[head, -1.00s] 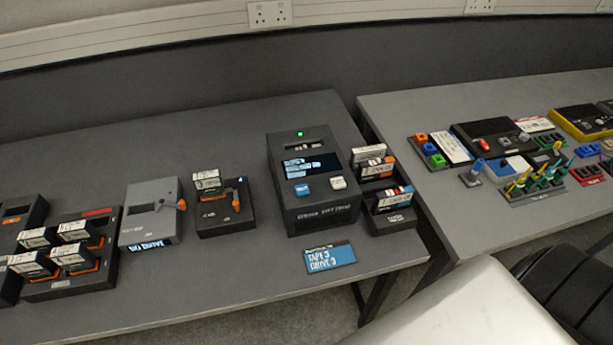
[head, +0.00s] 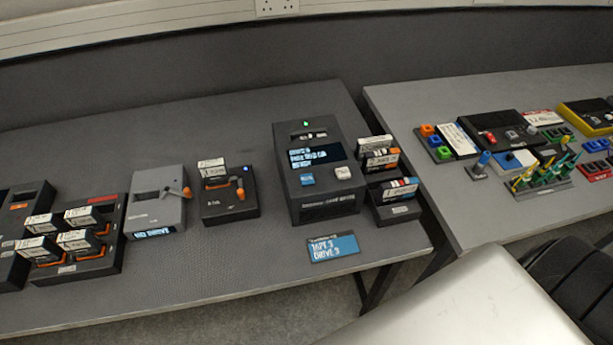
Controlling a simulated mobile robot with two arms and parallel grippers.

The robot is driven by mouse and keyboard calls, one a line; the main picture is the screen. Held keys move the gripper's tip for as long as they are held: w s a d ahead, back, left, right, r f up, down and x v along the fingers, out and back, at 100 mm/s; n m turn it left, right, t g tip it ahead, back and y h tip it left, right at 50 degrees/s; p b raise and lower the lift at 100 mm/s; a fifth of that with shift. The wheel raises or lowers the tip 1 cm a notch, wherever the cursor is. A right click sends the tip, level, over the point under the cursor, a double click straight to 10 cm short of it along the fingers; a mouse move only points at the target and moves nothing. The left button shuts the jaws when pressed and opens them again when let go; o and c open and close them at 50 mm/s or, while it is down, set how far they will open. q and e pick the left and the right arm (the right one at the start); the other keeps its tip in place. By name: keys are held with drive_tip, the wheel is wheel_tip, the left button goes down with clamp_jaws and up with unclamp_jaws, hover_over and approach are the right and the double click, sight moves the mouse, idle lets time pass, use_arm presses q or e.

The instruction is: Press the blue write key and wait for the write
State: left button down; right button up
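The blue write key (head: 307,180) sits on the sloped front of a dark tape drive unit (head: 327,205), left of a white key (head: 343,173). Above the keys is a small screen (head: 316,156) with a few lines of light text, too small to read surely. A green light (head: 306,124) glows on top of the unit. A tape shows in the slot near the top. Neither gripper is in the head view, and nothing touches the blue key.
A blue-and-black label card (head: 334,247) lies before the unit. A tape rack (head: 397,211) stands at its right. Left are a dark cartridge device (head: 230,205), a grey device (head: 156,205) and a tray of several cartridges (head: 112,262). A second table (head: 480,210) holds coloured parts.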

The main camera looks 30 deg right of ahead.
clamp_jaws()
idle(1.5)
